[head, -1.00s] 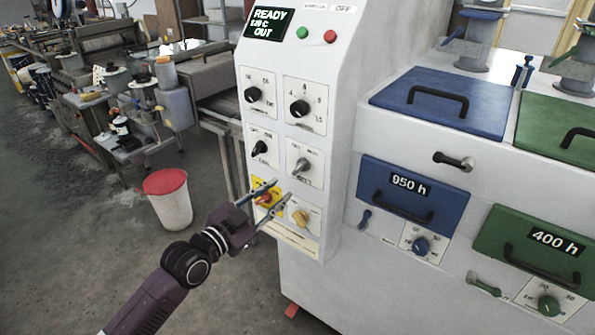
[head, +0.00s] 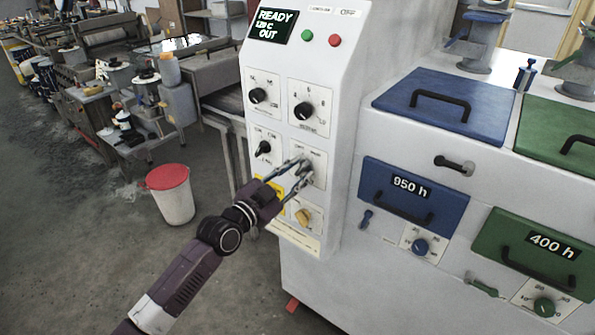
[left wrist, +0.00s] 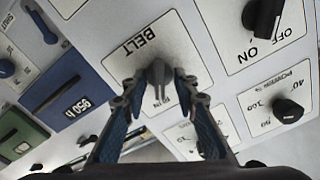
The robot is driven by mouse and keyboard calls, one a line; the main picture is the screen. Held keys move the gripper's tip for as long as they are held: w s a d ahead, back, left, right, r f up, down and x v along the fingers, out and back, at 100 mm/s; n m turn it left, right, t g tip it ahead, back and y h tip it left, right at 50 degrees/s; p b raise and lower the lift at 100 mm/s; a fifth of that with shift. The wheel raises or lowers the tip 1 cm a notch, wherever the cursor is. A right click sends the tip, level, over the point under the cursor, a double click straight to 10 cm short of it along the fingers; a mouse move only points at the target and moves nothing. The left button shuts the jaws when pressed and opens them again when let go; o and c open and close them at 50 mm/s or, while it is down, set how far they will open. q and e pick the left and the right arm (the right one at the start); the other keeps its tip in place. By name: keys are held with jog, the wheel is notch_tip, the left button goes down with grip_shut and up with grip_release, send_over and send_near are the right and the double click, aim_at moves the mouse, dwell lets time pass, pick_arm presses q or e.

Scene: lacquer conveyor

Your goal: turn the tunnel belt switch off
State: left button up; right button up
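The tunnel belt switch is a dark grey knob (head: 304,170) on a white plate in the middle row of the control panel (head: 345,70). In the left wrist view the knob (left wrist: 158,73) sits on a plate marked BELT, with RUN partly readable beside it. My left gripper (head: 304,173) reaches up to this plate, its fingertips at the knob. In the left wrist view the gripper (left wrist: 160,85) is open, with one finger on each side of the knob; contact cannot be told. My right gripper is out of view.
Other black knobs (head: 263,148) sit close by on the panel. Blue (head: 412,195) and green (head: 530,245) drawers stand right; a red-lidded bucket (head: 172,200) stands left.

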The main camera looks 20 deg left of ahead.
pick_arm(q)
grip_shut()
jog(key=shift+n, duration=0.4)
jog(key=n, duration=0.6)
jog(key=shift+p, duration=0.4)
jog(key=n, duration=0.7)
jog(key=shift+p, duration=0.4)
dwell(0.6)
